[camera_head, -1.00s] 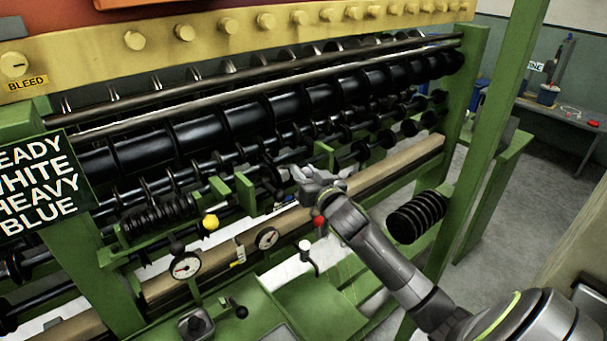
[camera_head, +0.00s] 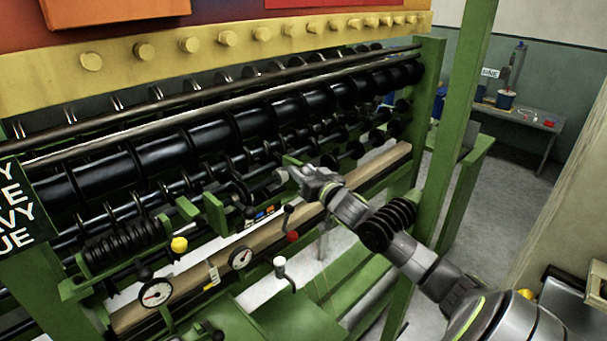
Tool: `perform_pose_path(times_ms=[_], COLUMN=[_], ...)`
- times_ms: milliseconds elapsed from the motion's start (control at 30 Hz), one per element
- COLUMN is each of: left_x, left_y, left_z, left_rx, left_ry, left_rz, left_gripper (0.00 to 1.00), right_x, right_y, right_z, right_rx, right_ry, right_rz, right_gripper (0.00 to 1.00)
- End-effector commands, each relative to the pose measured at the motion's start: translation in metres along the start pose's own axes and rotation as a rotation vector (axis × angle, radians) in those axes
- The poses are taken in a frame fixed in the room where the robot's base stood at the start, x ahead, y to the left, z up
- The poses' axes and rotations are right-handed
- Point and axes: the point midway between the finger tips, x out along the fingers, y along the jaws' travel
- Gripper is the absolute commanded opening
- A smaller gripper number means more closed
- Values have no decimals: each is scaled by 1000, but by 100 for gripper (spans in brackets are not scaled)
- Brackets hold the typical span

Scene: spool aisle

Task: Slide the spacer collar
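My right gripper (camera_head: 297,176) reaches from the lower right to the front of the green machine frame, above the tan beam (camera_head: 375,174). Its fingers are small and dark against the shafts behind, so their opening is unclear. Black rings sit on a thin shaft (camera_head: 180,187) left of the gripper. I cannot tell which of them, if any, is the spacer collar. A dark curved part (camera_head: 238,190) stands by a green bracket (camera_head: 214,212), left of the gripper and apart from it. My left gripper is out of view.
A ribbed black roll (camera_head: 388,222) is close to my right forearm in the picture. A yellow knob (camera_head: 179,244), a red knob (camera_head: 292,237), a white-knobbed lever (camera_head: 280,263) and dial gauges (camera_head: 240,258) line the front. A green post (camera_head: 455,130) stands right, with open floor beyond.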

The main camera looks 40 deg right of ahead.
Motion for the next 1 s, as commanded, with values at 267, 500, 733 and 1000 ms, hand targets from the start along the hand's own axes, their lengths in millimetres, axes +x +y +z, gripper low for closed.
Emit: perform_pose_path(times_ms=[267,500,733,1000], left_x=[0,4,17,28], left_y=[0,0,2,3], left_z=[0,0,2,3], left_rx=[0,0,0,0], left_ry=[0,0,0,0], left_rz=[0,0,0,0], left_gripper=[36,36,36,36], right_x=[0,-9,-42,-83], right_y=[0,1,1,1], right_z=[0,2,4,3], right_rx=[0,-3,-7,-7], right_ry=[0,-1,-3,-4], right_rz=[0,-1,0,0], right_gripper=[51,51,51,51])
